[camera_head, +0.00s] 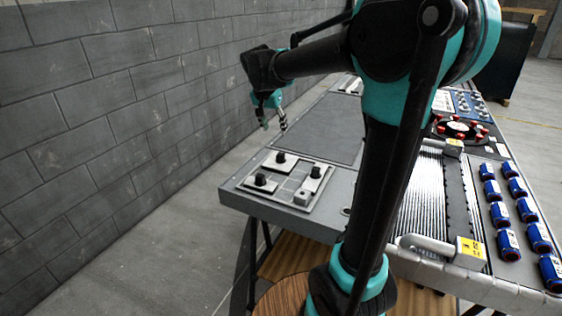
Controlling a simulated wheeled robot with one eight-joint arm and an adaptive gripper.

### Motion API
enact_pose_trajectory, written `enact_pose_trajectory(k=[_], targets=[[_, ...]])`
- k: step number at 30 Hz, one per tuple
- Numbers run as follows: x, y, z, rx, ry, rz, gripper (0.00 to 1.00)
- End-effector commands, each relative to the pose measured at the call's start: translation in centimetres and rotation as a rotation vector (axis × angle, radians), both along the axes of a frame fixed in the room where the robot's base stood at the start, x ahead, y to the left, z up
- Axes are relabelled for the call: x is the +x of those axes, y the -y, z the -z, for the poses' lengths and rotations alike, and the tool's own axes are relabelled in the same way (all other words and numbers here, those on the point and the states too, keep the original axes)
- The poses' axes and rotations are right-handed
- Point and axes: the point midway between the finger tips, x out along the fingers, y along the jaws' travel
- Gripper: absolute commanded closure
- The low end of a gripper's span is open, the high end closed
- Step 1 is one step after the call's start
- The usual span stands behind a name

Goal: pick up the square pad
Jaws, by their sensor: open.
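A light grey board (330,192) lies at the near left end of the grey table. On it are several flat pale pieces with black knobs: one at the back (288,166), one at the left front (268,189) and one at the right (312,184). A small grey block (302,198) is at the board's front right. I cannot tell for sure which piece is the square pad. My gripper (274,125) is open and empty, pointing down above and beyond the board, near the table's left edge. It appears apart from every piece.
A dark flat panel (335,128) lies bare behind the board. Right of my arm are a ribbed metal unit (425,205), several blue canisters (527,210) and a black round holder with red parts (458,130). A grey block wall (120,110) stands at the left.

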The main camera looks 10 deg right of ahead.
Motion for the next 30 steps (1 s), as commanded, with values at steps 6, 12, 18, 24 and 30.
enact_pose_trajectory(k=[6, 12, 18, 24, 30], targets=[[1.5, 1.0, 4.2, 0.000, 0.000, 0.001, 0.52], [2.6, 1.7, 7.4, 0.000, 0.000, 0.000, 0.52], [3.0, 2.0, 8.8, 0.000, 0.000, -0.001, 0.52], [3.4, 2.4, 10.8, 0.000, 0.000, -0.001, 0.52], [4.2, 2.9, 13.2, 0.001, 0.000, 0.000, 0.52]])
